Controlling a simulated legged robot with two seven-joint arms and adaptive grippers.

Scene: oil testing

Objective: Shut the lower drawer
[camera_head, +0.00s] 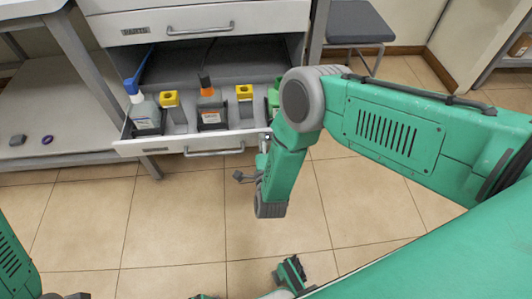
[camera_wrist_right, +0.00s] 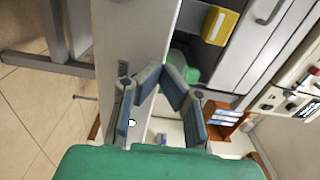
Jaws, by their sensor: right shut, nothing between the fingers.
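The lower drawer (camera_head: 180,147) is pulled out of the white cabinet, with its front panel and grey handle (camera_head: 214,151) facing me. In the right wrist view its pale front panel (camera_wrist_right: 133,45) runs close by the fingers. My right gripper (camera_head: 265,147) is at the right end of the drawer front, partly hidden behind my own arm. In the wrist view its fingers (camera_wrist_right: 163,78) are shut and empty, with the tips at the panel; I cannot tell whether they touch it. My left gripper is not seen clearly; only part of the left arm shows.
The drawer holds a blue-capped bottle (camera_head: 145,112), an orange-capped bottle (camera_head: 211,110), yellow-topped items (camera_head: 170,100) and a green item (camera_head: 273,95). The closed upper drawer (camera_head: 200,22) is above. A grey stool (camera_head: 357,22) stands right. Tiled floor (camera_head: 180,215) is open in front.

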